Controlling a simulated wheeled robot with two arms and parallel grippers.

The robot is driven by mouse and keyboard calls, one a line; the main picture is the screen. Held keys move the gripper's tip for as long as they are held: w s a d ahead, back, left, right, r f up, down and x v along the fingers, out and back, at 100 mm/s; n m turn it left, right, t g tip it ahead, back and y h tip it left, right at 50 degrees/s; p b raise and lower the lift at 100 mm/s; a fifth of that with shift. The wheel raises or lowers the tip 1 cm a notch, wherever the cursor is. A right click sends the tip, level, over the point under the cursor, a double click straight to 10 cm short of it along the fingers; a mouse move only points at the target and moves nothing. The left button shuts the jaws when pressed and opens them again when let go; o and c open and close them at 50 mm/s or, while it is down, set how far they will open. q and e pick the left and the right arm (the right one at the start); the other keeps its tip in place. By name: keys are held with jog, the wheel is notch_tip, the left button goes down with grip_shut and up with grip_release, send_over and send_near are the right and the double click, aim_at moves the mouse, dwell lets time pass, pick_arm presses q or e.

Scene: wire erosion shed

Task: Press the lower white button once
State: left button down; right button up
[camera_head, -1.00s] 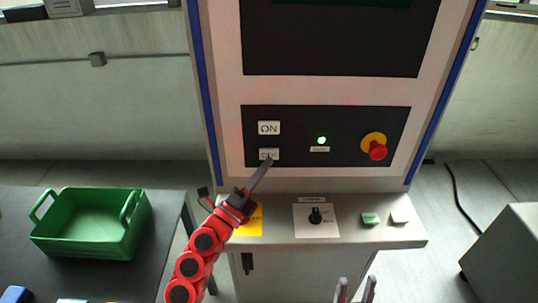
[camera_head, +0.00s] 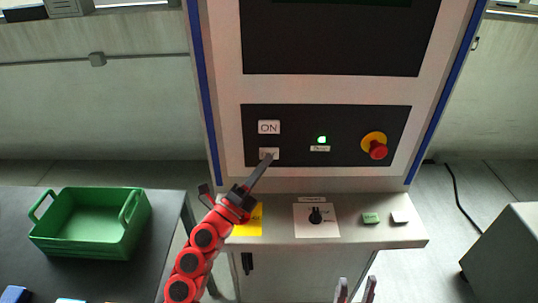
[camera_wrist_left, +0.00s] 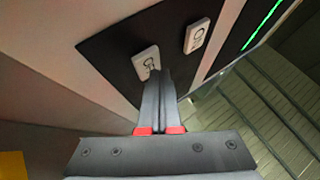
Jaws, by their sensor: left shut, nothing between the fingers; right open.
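The lower white button (camera_head: 264,152) sits on the black control panel, directly below the white ON button (camera_head: 269,127). My left gripper (camera_head: 270,157) is shut and empty, with its fingertips over the lower button's bottom right part. In the left wrist view, the shut fingertips (camera_wrist_left: 157,73) overlap the edge of the lower button (camera_wrist_left: 144,60), and the ON button (camera_wrist_left: 196,36) is further right. I cannot tell whether the tips touch the button. My right gripper (camera_head: 355,290) is open at the bottom edge, well away from the panel.
A green lamp (camera_head: 322,139) and a red emergency knob (camera_head: 377,149) are on the same panel. Below is a ledge with a black rotary switch (camera_head: 315,215), a green button (camera_head: 370,218) and a white button (camera_head: 400,216). A green crate (camera_head: 90,240) stands at left.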

pick_arm(q)
jog(key=shift+w, duration=0.35)
dwell(0.6)
dwell(0.3)
jog(key=shift+s, duration=0.8)
jog(key=shift+s+p, duration=0.7)
jog(key=shift+s, duration=1.8)
